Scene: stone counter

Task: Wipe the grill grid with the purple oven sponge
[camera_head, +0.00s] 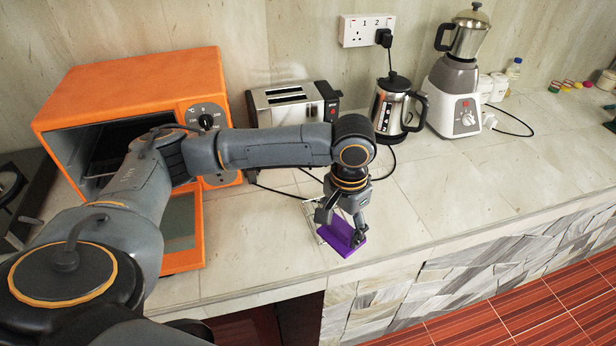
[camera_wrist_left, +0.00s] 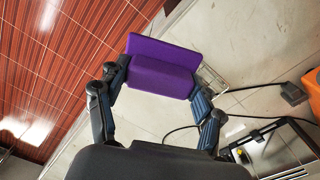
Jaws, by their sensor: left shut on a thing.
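The purple sponge (camera_head: 341,236) is in my left gripper (camera_head: 341,215), low over the counter near its front edge. In the left wrist view the sponge (camera_wrist_left: 163,66) sits between the two fingers of the left gripper (camera_wrist_left: 158,88), which is shut on it. A thin metal grid (camera_head: 311,212) shows in part beside and behind the gripper; a corner of the grid (camera_wrist_left: 211,82) also shows next to the sponge in the left wrist view. The rest of the grid is hidden by sponge and gripper. I cannot tell whether the sponge touches it. My right gripper is not in view.
An orange oven (camera_head: 140,90) with its door open stands at the left. A toaster (camera_head: 290,103), a kettle (camera_head: 393,108) and a blender (camera_head: 460,90) stand along the wall. A dark cord lies behind the gripper. The counter (camera_head: 480,190) to the right is clear.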

